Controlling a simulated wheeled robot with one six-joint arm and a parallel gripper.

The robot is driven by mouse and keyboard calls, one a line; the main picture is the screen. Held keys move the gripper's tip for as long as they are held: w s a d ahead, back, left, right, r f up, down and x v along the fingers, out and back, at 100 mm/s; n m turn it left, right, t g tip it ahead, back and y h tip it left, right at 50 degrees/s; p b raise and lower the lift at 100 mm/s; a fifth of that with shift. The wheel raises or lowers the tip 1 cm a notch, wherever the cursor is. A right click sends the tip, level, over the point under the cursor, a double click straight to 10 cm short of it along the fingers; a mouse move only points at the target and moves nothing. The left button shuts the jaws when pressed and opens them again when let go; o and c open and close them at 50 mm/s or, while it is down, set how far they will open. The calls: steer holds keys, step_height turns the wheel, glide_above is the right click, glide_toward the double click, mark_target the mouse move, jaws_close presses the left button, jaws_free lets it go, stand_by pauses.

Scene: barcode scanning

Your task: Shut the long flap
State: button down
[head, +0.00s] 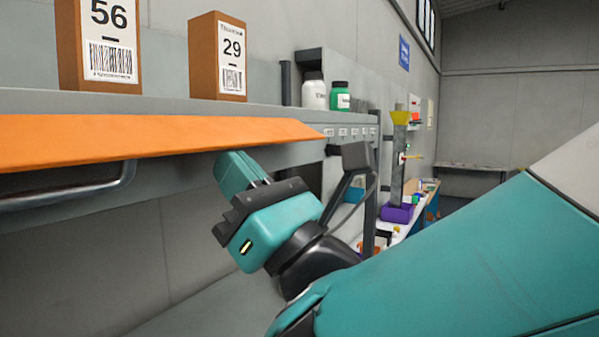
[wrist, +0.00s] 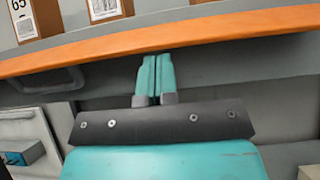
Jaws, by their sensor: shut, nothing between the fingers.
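The long flap is an orange strip along the front of the grey shelf. In the head view the flap (head: 130,133) spans from the left edge to about the middle and juts outward. In the wrist view the flap (wrist: 200,38) crosses the whole picture. My gripper (head: 232,160) is shut and empty, with its fingertips just below the flap's lower edge. In the wrist view my gripper (wrist: 155,62) has both fingers together, their tips at or just under that edge. I cannot tell whether they touch it.
Brown boxes, one marked 56 (head: 98,45) and one marked 29 (head: 218,58), stand on the shelf above. A white jar (head: 314,92) and a green jar (head: 340,97) stand farther along. A metal handle (head: 75,188) sits under the flap at left.

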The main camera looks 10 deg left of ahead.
mark_target(246, 138)
steer(key=shift+s+d+r, duration=0.2)
steer(key=shift+d+r, duration=0.2)
steer(key=shift+r, duration=0.15)
steer(key=shift+s+d+r+p, duration=0.1)
steer(key=shift+d+r+p, duration=0.15)
steer(key=shift+r+p, duration=0.35)
steer(key=shift+r, duration=0.1)
steer(key=shift+d+r+p, duration=0.1)
steer(key=shift+r+p, duration=0.45)
steer(key=shift+r, duration=0.15)
